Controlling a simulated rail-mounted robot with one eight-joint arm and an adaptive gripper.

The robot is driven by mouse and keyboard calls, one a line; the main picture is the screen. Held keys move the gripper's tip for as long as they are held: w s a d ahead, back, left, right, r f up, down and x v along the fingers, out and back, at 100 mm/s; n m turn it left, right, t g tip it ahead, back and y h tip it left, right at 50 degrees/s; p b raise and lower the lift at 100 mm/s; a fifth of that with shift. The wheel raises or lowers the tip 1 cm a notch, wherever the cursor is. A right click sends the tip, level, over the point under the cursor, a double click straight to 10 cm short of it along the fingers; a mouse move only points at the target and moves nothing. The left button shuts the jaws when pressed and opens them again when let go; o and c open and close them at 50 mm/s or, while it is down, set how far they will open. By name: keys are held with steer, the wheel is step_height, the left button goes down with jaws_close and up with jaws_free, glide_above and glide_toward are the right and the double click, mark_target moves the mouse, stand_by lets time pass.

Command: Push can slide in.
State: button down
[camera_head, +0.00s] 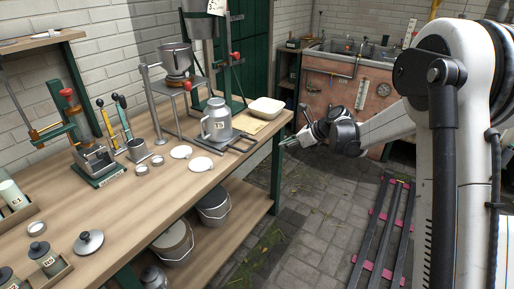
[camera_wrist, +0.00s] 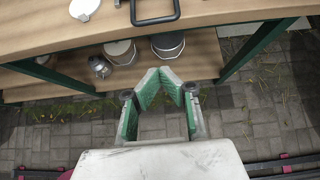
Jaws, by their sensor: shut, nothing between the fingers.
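The can slide (camera_head: 238,144) is a dark flat frame with a loop handle, lying near the right front edge of the workbench. In the wrist view the slide's black handle loop (camera_wrist: 156,21) reaches to the bench edge, and the can is out of frame. My gripper (camera_head: 284,143) is off the bench's right end, apart from the slide. Its green-padded fingers (camera_wrist: 160,72) are shut and empty, below the handle in the wrist picture.
White round discs (camera_head: 200,164) lie left of the slide, and a white tray (camera_head: 266,107) stands behind it. A stand with a pot (camera_head: 176,60) rises behind the can. Buckets (camera_head: 214,203) sit on the lower shelf. The paved floor beside the bench has free room.

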steer(key=w+a+r+x, duration=0.1)
steer(key=r+x, duration=0.1)
steer(key=x, duration=1)
steer(key=shift+a+b, duration=0.35)
steer(key=shift+a, duration=0.25)
steer(key=shift+w, duration=0.15)
